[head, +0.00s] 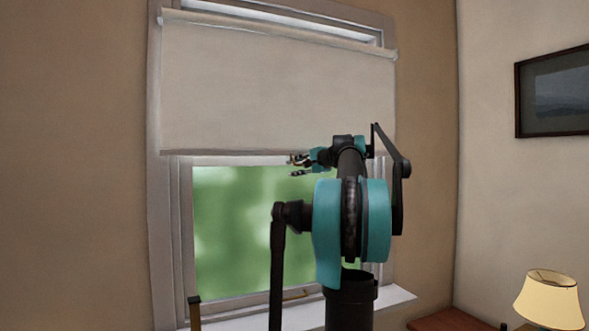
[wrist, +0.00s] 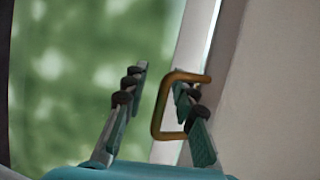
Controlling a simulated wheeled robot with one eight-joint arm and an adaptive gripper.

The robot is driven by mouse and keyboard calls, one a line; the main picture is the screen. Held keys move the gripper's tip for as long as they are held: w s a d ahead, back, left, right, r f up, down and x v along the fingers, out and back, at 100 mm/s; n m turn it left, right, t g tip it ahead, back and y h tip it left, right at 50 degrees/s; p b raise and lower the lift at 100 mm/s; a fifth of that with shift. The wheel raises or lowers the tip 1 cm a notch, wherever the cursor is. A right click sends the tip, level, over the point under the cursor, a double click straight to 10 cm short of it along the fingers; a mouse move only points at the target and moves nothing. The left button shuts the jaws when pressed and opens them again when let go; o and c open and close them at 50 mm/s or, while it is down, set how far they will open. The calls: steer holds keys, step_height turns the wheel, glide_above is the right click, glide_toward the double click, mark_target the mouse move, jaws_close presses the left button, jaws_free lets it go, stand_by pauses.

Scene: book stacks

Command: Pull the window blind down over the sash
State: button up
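The pale window blind (head: 275,90) hangs over the upper part of the window, with its lower edge a little above mid-frame. Green glass of the sash (head: 240,230) shows below it. My gripper (head: 296,166) is at the blind's lower edge, right of centre. In the wrist view my gripper (wrist: 160,82) has its two fingers spread. A brass pull loop (wrist: 157,110) shows beside the blind (wrist: 275,95). Its outer bar lies between the fingers, apart from the left one. The right finger overlaps the loop; whether they touch is unclear.
The window frame (head: 158,220) stands around the sash, with a white sill (head: 395,296) below. A small brass fitting (head: 297,295) is on the sash's lower rail. A lamp (head: 550,299) and a reddish-brown surface (head: 450,320) are at lower right. A picture (head: 553,92) hangs on the right wall.

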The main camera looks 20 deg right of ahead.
jaws_close()
stand_by(0.4)
step_height(320, 180, down, 49)
steer(key=shift+r, duration=0.2)
jaws_free()
steer(key=shift+s, duration=0.1)
steer(key=v, duration=1.2)
